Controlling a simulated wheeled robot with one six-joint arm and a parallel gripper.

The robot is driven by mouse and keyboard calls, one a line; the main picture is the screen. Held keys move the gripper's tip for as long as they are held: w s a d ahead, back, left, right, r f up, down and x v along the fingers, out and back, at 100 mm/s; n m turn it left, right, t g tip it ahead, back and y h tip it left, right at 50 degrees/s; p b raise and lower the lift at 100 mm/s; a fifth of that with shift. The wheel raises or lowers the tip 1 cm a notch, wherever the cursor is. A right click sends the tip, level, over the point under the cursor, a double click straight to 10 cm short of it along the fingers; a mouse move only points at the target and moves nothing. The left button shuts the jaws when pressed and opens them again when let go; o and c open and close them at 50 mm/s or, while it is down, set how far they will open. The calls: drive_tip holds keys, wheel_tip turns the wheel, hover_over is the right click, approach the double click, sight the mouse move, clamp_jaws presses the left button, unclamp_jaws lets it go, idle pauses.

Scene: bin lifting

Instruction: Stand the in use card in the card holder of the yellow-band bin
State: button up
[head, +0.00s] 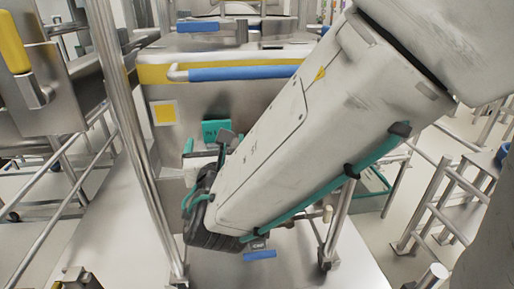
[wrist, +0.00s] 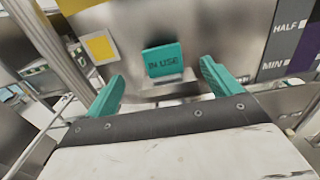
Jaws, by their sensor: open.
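The teal in use card (wrist: 164,61) stands upright at the front wall of the steel bin in the wrist view, its lettering facing me. Its lower edge meets a small metal card holder (wrist: 168,81). The card also shows in the head view (head: 213,130), partly behind my arm. The bin with the yellow band (head: 155,74) carries a blue-gripped handle and a yellow square label. My gripper (wrist: 160,84) is open, its teal fingers apart on either side of the card and nearer the camera, with nothing seen between them touching it. In the head view my arm hides much of the bin's front.
A steel post (head: 126,130) rises left of the bin. A blue-gripped bar (head: 243,73) crosses the bin's front above the card. Level marks HALF and MIN (wrist: 286,28) are on the right in the wrist view. A steel frame (head: 450,200) stands at the right.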

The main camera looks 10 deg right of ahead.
drive_tip(key=s+d+r+m+g+h, duration=0.15)
drive_tip(key=d+m+g+h, duration=0.35)
drive_tip(key=d+m+h, duration=1)
drive_tip(key=s+d+m+g+y, duration=0.3)
drive_tip(key=d, duration=0.4)
drive_tip(key=s+d+m+g+y, duration=0.2)
drive_tip(key=s+d+g, duration=0.2)
drive_tip(key=d, duration=0.3)
drive_tip(key=s+d+f+m+g+y, duration=0.2)
drive_tip(key=s+f+m+g+y, duration=0.15)
drive_tip(key=s+m, duration=0.4)
drive_tip(key=s+a+m+g+y, duration=0.1)
drive_tip(key=s+a+m+y, duration=0.4)
drive_tip(key=s+m+y, duration=0.2)
drive_tip(key=shift+a+r+m, duration=0.2)
drive_tip(key=shift+r+m, duration=0.1)
drive_tip(key=shift+m, duration=0.25)
